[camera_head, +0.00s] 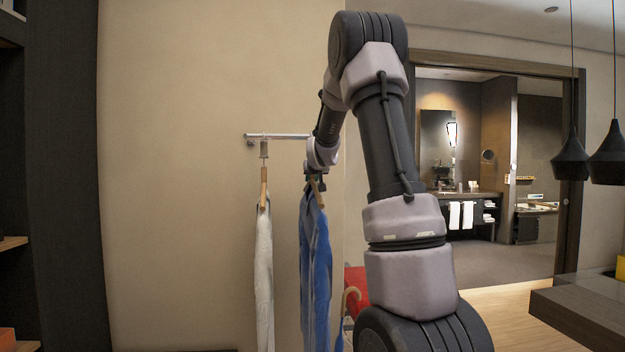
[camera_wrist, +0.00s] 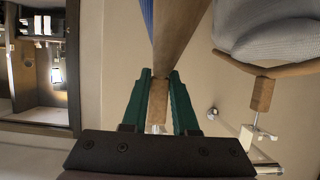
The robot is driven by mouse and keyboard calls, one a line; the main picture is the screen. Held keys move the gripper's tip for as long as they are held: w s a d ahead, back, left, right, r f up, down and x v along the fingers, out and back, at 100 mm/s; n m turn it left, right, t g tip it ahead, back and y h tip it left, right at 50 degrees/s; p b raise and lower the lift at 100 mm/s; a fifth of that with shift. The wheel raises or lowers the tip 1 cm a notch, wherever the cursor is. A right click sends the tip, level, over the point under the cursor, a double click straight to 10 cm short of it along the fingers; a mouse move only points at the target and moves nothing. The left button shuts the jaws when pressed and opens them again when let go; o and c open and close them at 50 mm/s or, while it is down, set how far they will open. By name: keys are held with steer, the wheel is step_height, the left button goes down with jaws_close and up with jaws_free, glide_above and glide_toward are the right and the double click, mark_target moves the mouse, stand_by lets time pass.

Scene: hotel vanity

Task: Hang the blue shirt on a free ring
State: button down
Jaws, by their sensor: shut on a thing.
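My gripper (camera_wrist: 158,105) is shut on the wooden neck of a hanger (camera_wrist: 159,95), between its two green fingers. The blue shirt (camera_head: 315,258) hangs from this hanger below my gripper (camera_head: 317,178) in the head view. A sliver of blue cloth (camera_wrist: 147,14) shows in the wrist view. A metal rail (camera_head: 276,136) on the wall runs behind my arm, which hides its right part. A white-grey shirt (camera_head: 264,270) hangs at the rail's left end, left of the blue shirt. I cannot make out a free ring, or whether the held hanger touches one.
In the wrist view, the other shirt's wooden hanger (camera_wrist: 264,92) and metal fitting (camera_wrist: 254,136) are close on the right. A second hanger (camera_head: 350,296) with blue cloth and a red item (camera_head: 357,280) are low behind my arm. Dark pendant lamps (camera_head: 571,160) hang at right.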

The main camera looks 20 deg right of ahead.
mark_target(311, 184)
steer(key=shift+w+d, duration=0.25)
steer(key=shift+w, duration=0.65)
steer(key=shift+w+d, duration=0.25)
steer(key=shift+w, duration=0.65)
stand_by(1.0)
steer(key=shift+f, duration=0.5)
stand_by(1.3)
steer(key=c, duration=0.6)
jaws_free()
